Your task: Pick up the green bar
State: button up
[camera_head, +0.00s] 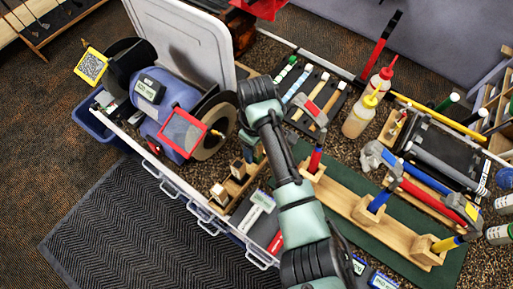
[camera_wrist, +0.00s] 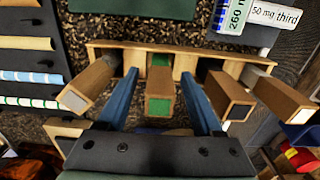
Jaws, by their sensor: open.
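The green bar (camera_wrist: 160,106) is a wood-sided block with a green end face. In the wrist view it stands in the middle of a wooden rack (camera_wrist: 218,62), pointing towards the camera. My gripper (camera_wrist: 158,74) is open, with one blue finger on each side of the bar. A gap shows between each finger and the bar, so it is not gripped. In the head view, the wooden rack (camera_head: 232,188) is partly hidden by my arm, and the green bar cannot be made out clearly.
A blue grinder (camera_head: 168,110) stands left of the rack. A long wooden hammer holder (camera_head: 370,215) lies right of my arm. Striped grips (camera_wrist: 30,76) lie on a dark tray.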

grip_shut()
jog(key=shift+r, duration=0.1)
